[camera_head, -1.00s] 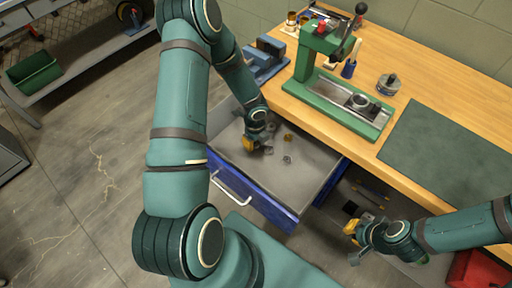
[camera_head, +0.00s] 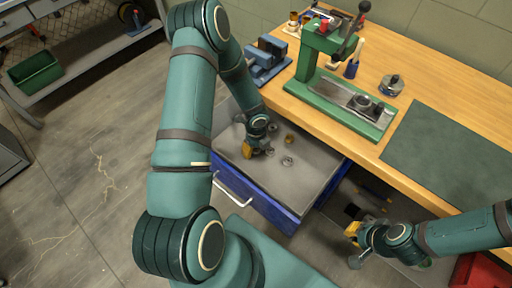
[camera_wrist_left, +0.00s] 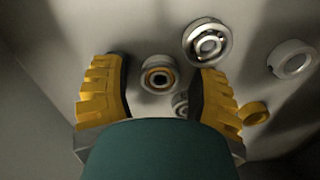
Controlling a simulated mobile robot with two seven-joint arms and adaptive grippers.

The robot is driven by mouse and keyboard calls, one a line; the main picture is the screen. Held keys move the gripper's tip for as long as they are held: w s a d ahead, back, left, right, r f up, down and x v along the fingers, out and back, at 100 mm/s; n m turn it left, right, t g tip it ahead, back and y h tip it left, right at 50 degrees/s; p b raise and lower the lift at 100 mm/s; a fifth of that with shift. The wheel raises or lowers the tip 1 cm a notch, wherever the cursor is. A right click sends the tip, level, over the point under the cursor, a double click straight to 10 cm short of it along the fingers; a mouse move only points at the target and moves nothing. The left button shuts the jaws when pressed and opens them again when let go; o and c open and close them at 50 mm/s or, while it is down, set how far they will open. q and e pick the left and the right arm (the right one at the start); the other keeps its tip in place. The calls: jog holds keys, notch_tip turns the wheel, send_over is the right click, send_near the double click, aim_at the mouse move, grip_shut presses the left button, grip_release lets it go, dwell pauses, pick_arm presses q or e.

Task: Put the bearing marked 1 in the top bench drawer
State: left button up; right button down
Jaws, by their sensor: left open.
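The blue-fronted bench drawer (camera_head: 262,200) stands open below the bench, with several small round parts on its grey floor. My left gripper (camera_head: 256,151) is inside it, fingers pointing down, open. In the left wrist view a small bearing with a brownish inner ring (camera_wrist_left: 158,75) lies between and beyond the open fingertips (camera_wrist_left: 160,88). A larger silver bearing (camera_wrist_left: 207,43) lies by the right finger. No number marking is readable on any of them. My right gripper (camera_head: 354,238) is low at the right, beside the bench; its finger opening is unclear.
A pale ring (camera_wrist_left: 292,59) and a brass ring (camera_wrist_left: 253,113) also lie in the drawer. On the bench stand a green press (camera_head: 320,65), a blue vise (camera_head: 268,58), a round metal part (camera_head: 390,85) and a dark mat (camera_head: 450,150). A red box (camera_head: 482,270) is at the lower right.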

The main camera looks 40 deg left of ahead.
pick_arm(q)
jog(key=shift+r, duration=0.25)
notch_tip(320, 180, up, 12)
jog(key=p, duration=0.3)
jog(key=shift+p, duration=0.35)
jog(key=shift+f, duration=0.1)
